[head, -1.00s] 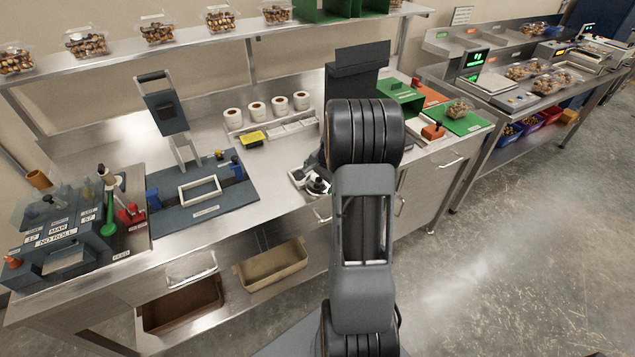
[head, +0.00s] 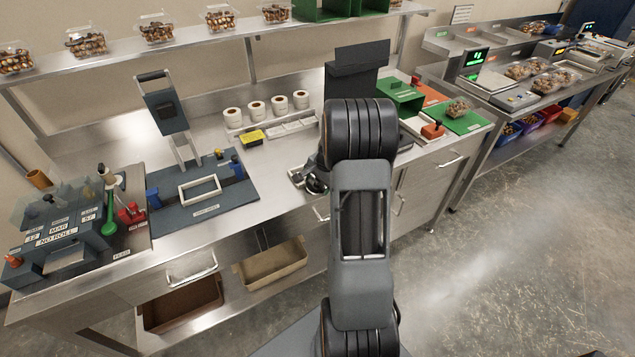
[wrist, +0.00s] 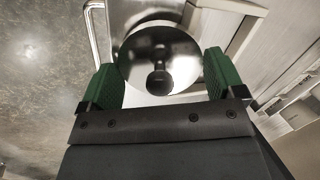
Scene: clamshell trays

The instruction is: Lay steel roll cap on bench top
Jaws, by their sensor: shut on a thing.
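The steel roll cap (wrist: 135,62) is a round, shiny disc with a black ball knob in its middle. In the wrist view it sits between the green finger pads of my gripper (wrist: 162,80), which is shut on it by its edges. In the head view my gripper (head: 313,182) is low over the front edge of the bench top (head: 275,215), mostly hidden behind my arm. I cannot tell how far the cap is above the steel surface.
A dark sealing press (head: 215,205) stands to the left on the bench. White label rolls (head: 256,109) and a yellow box (head: 252,137) are behind. A green mat (head: 468,122) with a clamshell lies to the right. Bare steel shows between press and gripper.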

